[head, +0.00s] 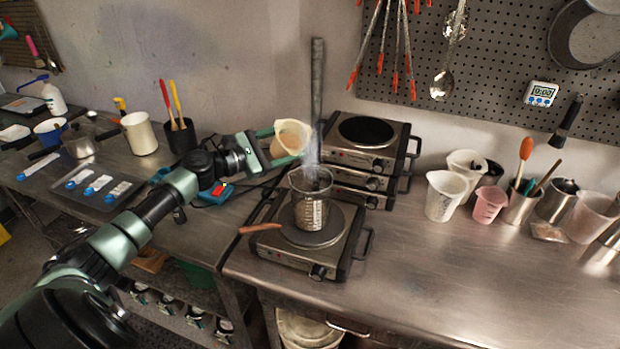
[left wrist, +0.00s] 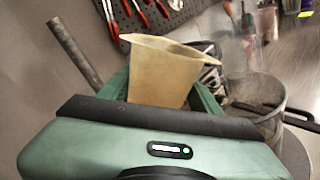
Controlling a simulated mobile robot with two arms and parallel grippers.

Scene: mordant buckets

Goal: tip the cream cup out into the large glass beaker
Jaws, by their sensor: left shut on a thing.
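The cream cup (head: 292,135) is held up in the air, leaning to one side, just above and to the left of the large glass beaker (head: 311,199). My left gripper (head: 284,146) is shut around the cup. In the left wrist view the cup (left wrist: 160,75) sits between the green fingers, its rim sloping down to the right. Its contents are not visible. The beaker stands upright on the front hot plate (head: 312,238), with pale vapour above it and something dark inside. It also shows at the right of the left wrist view (left wrist: 268,128). My right gripper is not in view.
Stacked hot plates (head: 372,160) stand behind the beaker. A dark upright rod (head: 317,85) rises behind or in the beaker; I cannot tell which. A brown-handled tool (head: 260,228) lies by the front plate. White and pink cups stand to the right. The front right counter is clear.

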